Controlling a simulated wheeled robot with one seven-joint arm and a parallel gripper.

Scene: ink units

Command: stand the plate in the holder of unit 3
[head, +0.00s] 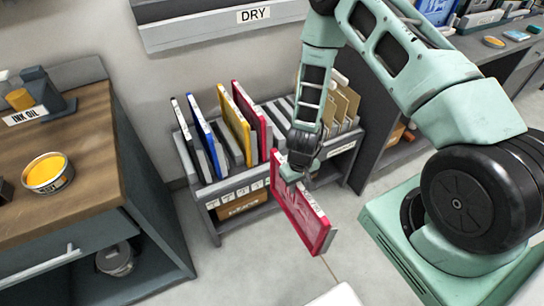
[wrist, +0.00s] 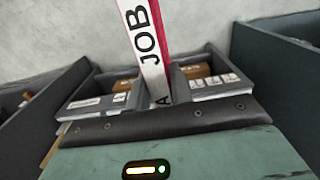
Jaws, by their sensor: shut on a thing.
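A flat plate (head: 300,218) with a red frame and a white lettered edge hangs from my gripper (head: 300,170) in the head view. My gripper is shut on its upper part, and the plate is tilted in front of the rack, above the floor. In the wrist view the plate's white edge (wrist: 150,50) with the letters "JOB" rises from between the jaws (wrist: 158,105). The holder of unit 3 cannot be made out in either view.
A grey rack (head: 207,190) holds upright panels, including a blue one (head: 203,135), a yellow one (head: 234,125) and a red one (head: 252,120). A wooden-topped counter (head: 85,135) with a yellow ink tin (head: 47,174) stands left. A shelf marked "DRY" (head: 215,28) hangs above. Floor is clear between counter and rack.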

